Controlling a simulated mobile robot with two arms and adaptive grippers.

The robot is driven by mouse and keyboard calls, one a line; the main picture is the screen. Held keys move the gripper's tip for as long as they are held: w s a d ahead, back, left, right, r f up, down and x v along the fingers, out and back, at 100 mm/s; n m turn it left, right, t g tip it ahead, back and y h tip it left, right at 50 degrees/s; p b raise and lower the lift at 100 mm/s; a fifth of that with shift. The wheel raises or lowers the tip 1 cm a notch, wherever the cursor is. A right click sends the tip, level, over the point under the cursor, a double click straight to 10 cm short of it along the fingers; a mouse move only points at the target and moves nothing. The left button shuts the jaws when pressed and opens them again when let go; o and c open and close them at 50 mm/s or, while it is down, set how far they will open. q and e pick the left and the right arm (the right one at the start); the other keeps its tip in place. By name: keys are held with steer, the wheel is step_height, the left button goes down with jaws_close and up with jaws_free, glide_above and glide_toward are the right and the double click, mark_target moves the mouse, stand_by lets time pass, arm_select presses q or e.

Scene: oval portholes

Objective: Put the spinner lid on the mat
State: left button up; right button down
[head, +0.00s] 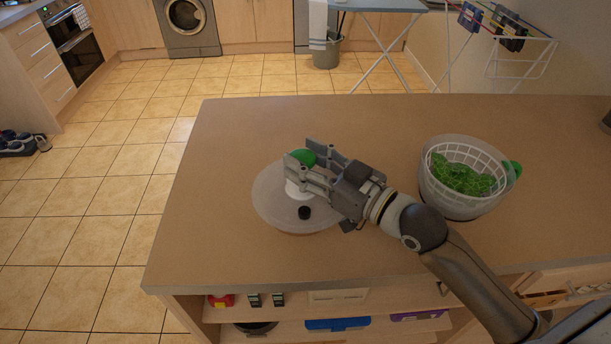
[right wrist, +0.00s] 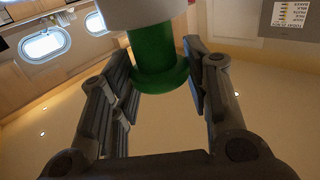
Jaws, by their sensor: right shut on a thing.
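The spinner lid (head: 270,210) is a wide, translucent round disc with a white hub, a green knob (head: 302,157) and a small black button. It is at the left part of the counter in the head view. My right gripper (head: 299,165) is shut on the lid at its knob and hub. In the right wrist view the green knob (right wrist: 158,62) is between the fingers. I cannot tell whether the lid rests on the counter or is held just above it. My left gripper is not in view.
The spinner bowl (head: 440,197), with a white basket of green leaves, stands open on the counter (head: 400,115) to the right of my gripper. The counter's far middle and left edge are clear. Shelves with several items lie below the near edge.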

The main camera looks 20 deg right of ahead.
steer(key=f, duration=0.3)
steer(key=shift+w+a+f, duration=0.1)
steer(key=shift+w+f, duration=0.15)
steer(key=shift+w, duration=0.1)
steer(key=shift+f, duration=0.1)
steer(key=shift+f, duration=0.2)
steer(key=c, duration=0.8)
jaws_free()
